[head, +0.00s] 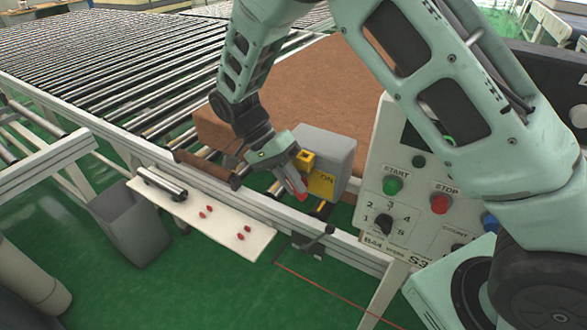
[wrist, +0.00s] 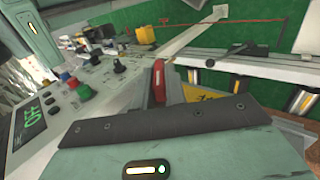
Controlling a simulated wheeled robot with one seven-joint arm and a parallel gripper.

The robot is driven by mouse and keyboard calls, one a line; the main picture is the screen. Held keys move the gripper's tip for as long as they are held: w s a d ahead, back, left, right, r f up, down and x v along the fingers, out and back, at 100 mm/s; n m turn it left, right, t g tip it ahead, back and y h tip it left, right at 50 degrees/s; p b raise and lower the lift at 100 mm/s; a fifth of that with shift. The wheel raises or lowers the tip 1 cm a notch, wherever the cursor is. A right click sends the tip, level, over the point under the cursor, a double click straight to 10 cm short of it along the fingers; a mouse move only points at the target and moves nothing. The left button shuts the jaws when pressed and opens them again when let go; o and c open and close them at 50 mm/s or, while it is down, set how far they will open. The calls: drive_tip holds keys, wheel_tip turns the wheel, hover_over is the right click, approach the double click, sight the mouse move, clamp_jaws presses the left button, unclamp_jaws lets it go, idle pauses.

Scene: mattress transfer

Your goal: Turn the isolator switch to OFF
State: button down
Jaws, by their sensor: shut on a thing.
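The isolator switch is a grey box (head: 328,147) with a yellow plate (head: 321,185) marked ON, mounted by the conveyor's side rail. Its red handle (head: 297,186) sticks out at the plate's left. My gripper (head: 292,176) reaches down to it from the upper left and is shut on the handle. In the wrist view the red handle (wrist: 158,76) stands just beyond my gripper's dark front edge, with part of the yellow plate (wrist: 200,92) beside it. My gripper hides the lower part of the handle and most of the box there.
A control panel (head: 405,205) with START and STOP buttons stands close on the right. A white shelf (head: 215,221) with several red pieces and a metal cylinder (head: 162,184) is at left, above a grey bin (head: 133,228). A brown mattress (head: 300,88) lies on the rollers behind.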

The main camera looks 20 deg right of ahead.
drive_tip(key=g+h, duration=0.2)
drive_tip(key=g, duration=0.1)
drive_tip(key=shift+w+a+f, duration=0.15)
drive_tip(key=shift+w+f, duration=0.05)
drive_tip(key=shift+f, duration=0.1)
drive_tip(key=shift+g+h+p, duration=0.4)
drive_tip(key=shift+g+h, duration=0.2)
drive_tip(key=shift+g, duration=0.1)
drive_tip(key=g+h+p, duration=0.1)
drive_tip(key=p, duration=0.2)
drive_tip(key=shift+g, duration=0.4)
drive_tip(key=shift+g+h+p, duration=0.3)
drive_tip(key=shift+h+p, duration=0.1)
drive_tip(key=shift+p, duration=0.25)
drive_tip(key=shift+f, duration=0.2)
drive_tip(key=c, duration=1.4)
unclamp_jaws()
drive_tip(key=shift+c, duration=0.2)
drive_tip(key=shift+w, duration=0.15)
